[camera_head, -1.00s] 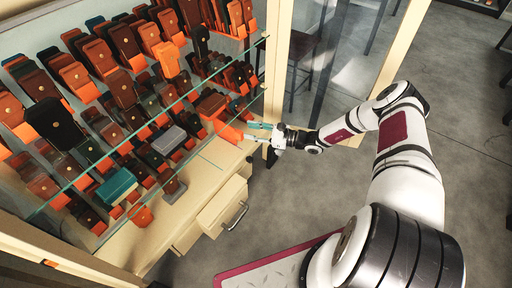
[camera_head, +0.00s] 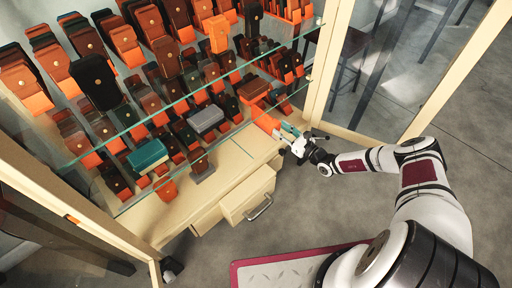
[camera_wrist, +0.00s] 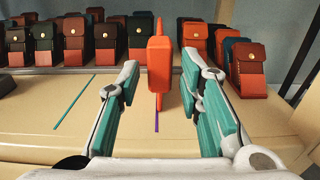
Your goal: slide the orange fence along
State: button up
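The orange fence (camera_wrist: 160,68) stands upright on the pale wooden board in the wrist view, with a narrow tip on top. A short purple line (camera_wrist: 156,121) runs from its foot toward me. A teal line (camera_wrist: 73,103) lies on the board to its left. My gripper (camera_wrist: 163,95) is open, one teal-padded finger on each side of the fence, with gaps showing on both sides. In the head view my gripper (camera_head: 290,137) is at the board's right end, beside the orange fence (camera_head: 266,119), which is partly hidden there.
Rows of leather pouches (camera_wrist: 105,38) stand behind the fence and to its right. A drawer (camera_head: 247,194) juts out below. A cabinet post (camera_head: 325,65) stands near my gripper.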

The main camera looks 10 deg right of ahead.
jog(key=shift+w+a+f, duration=0.1)
jog(key=shift+w+a, duration=0.3)
jog(key=shift+w, duration=0.15)
jog(key=shift+w+a, duration=0.1)
jog(key=shift+w, duration=0.1)
jog(key=shift+c, duration=0.8)
grip_shut()
jog(key=shift+s+a+r+p, duration=0.15)
jog(key=shift+s+a+p, duration=0.7)
jog(key=shift+a, duration=0.4)
jog(key=shift+s+a+r+p, duration=0.1)
jog(key=shift+s+a+p, duration=0.75)
jog(key=shift+a, duration=0.35)
jog(key=shift+s+a+p, duration=0.1)
jog(key=shift+s+a, duration=0.65)
jog(key=shift+a, duration=0.3)
jog(key=shift+s+a+p, duration=0.15)
jog(key=shift+s+a, duration=0.65)
jog(key=shift+a, duration=0.25)
jog(key=shift+s+a+p, duration=0.1)
jog(key=shift+s+a, duration=0.65)
jog(key=shift+a, duration=0.3)
jog(key=shift+o, duration=2)
grip_release()
jog(key=shift+s, duration=0.1)
jog(key=shift+f, duration=0.1)
jog(key=v, duration=1.2)
